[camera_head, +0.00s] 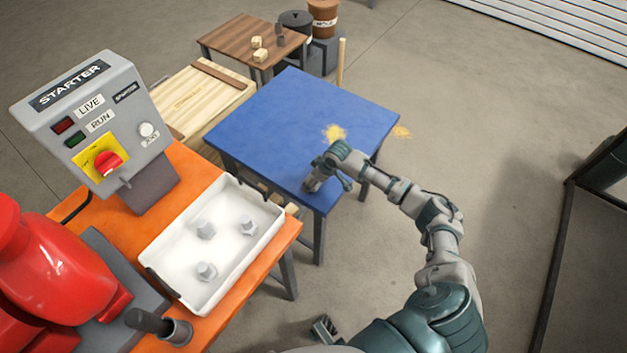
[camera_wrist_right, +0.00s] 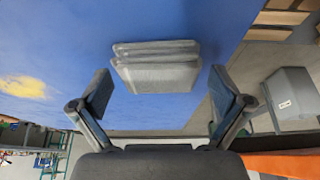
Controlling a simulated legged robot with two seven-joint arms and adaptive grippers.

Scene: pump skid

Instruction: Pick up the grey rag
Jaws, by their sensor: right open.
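The grey rag (camera_wrist_right: 157,68) is a folded, layered pad lying on the blue table (camera_head: 300,120). In the right wrist view it sits just beyond the fingertips, roughly centred between them. My right gripper (camera_wrist_right: 160,93) is open and empty, with one finger on each side of the view. In the head view my right gripper (camera_head: 316,182) is low over the table's near corner, and the rag there is mostly hidden by it. I cannot tell whether the fingers touch the table. My left gripper is not clearly seen.
Yellow powder (camera_head: 335,132) lies on the blue table, with more on the floor (camera_head: 401,132). An orange bench (camera_head: 262,262) at left holds a white tray (camera_head: 264,229) with several grey fittings and a starter box (camera_head: 95,110). The table's middle is clear.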

